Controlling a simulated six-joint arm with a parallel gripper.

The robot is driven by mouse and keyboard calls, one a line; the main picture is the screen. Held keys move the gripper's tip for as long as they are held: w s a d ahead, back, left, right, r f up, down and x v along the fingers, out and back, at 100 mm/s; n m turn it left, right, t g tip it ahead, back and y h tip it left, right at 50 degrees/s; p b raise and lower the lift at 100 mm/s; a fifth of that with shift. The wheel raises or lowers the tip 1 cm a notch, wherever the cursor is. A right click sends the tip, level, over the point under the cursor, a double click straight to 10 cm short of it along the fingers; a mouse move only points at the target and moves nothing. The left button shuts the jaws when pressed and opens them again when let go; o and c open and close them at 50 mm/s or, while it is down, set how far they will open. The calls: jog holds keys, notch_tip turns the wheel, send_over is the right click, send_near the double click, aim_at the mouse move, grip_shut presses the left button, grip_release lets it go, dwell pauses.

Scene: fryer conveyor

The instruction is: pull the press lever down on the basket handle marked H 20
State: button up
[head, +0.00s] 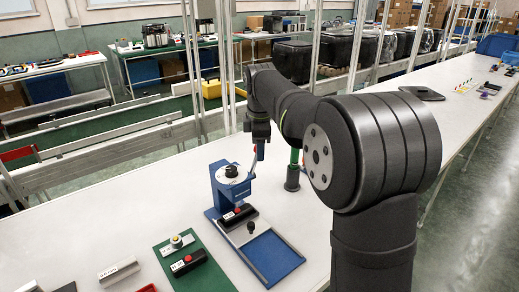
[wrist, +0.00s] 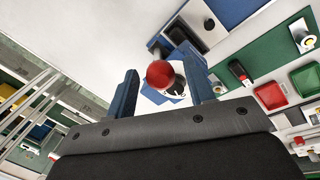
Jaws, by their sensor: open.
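The blue press (head: 222,190) stands on the white table with a round white dial on top. A dark basket handle (head: 238,214) with a pale label lies in the press; its lettering is too small to read. The press lever ends in a red ball knob, shown in the wrist view (wrist: 160,74). My gripper (head: 257,147) is at the lever, above and right of the press. In the wrist view its two blue fingers (wrist: 159,64) are apart, one on each side of the knob, with visible gaps. The lever's shaft is partly hidden.
A blue tray (head: 270,258) extends in front of the press. A green mat (head: 205,280) holds a white handle (head: 177,244) and a black handle (head: 188,263). A white handle (head: 118,270) lies further left. A dark-based green post (head: 292,178) stands right of the press.

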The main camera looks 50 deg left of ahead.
jog(key=shift+w+a+f, duration=0.1)
jog(key=shift+f, duration=0.6)
